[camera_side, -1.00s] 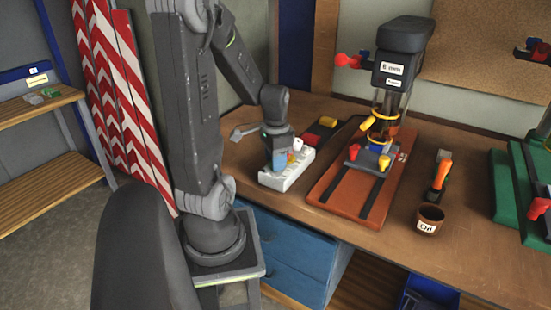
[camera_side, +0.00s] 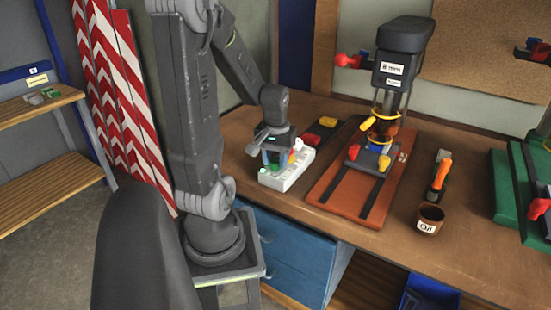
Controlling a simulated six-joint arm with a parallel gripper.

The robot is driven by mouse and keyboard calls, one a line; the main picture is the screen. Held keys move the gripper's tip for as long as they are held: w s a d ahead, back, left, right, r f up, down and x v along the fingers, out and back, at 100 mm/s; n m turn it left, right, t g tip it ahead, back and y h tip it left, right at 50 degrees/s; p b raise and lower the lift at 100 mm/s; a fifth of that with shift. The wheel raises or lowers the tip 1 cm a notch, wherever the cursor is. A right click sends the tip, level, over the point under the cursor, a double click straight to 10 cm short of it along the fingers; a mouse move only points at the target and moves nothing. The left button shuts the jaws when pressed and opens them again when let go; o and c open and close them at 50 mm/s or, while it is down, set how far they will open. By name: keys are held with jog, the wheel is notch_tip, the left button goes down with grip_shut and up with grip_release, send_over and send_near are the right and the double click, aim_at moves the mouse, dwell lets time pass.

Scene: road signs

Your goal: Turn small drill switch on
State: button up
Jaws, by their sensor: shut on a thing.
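The small drill (camera_side: 402,68) is a dark drill press with a red knob and a yellow handle, standing on a brown base (camera_side: 350,183). To its left on the bench lies a white strip (camera_side: 296,176) with small coloured parts. A green spot (camera_side: 262,170) shows at its near left end and a white knob (camera_side: 298,144) at its far end. My gripper (camera_side: 276,161) points down over the strip, shut on a small part there. The fingers and the strip overlap, so which part they hold is unclear. The switch's position cannot be read.
An orange-handled tool (camera_side: 440,180) and an oil cup (camera_side: 430,218) stand right of the drill. A green machine (camera_side: 520,190) is at the far right. The bench front is mostly clear.

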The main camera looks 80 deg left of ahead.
aim_at(276, 160)
jog(key=shift+n, duration=0.5)
jog(key=o, duration=0.9)
notch_tip(276, 160, up, 14)
jog(key=shift+f, duration=0.1)
dwell(0.6)
jog(key=w+d+m+t, duration=0.1)
jog(key=d+m+t, duration=0.1)
jog(key=d+m, duration=0.2)
jog(key=d+m+t, duration=0.1)
jog(key=d+m, duration=0.3)
jog(key=d, duration=0.7)
jog(key=w+d+m+t, duration=0.1)
jog(key=d+m, duration=0.3)
jog(key=d, duration=0.4)
jog(key=shift+w+d+r+t, duration=0.2)
jog(key=shift+w+r+t, duration=0.15)
jog(key=shift+t, duration=0.45)
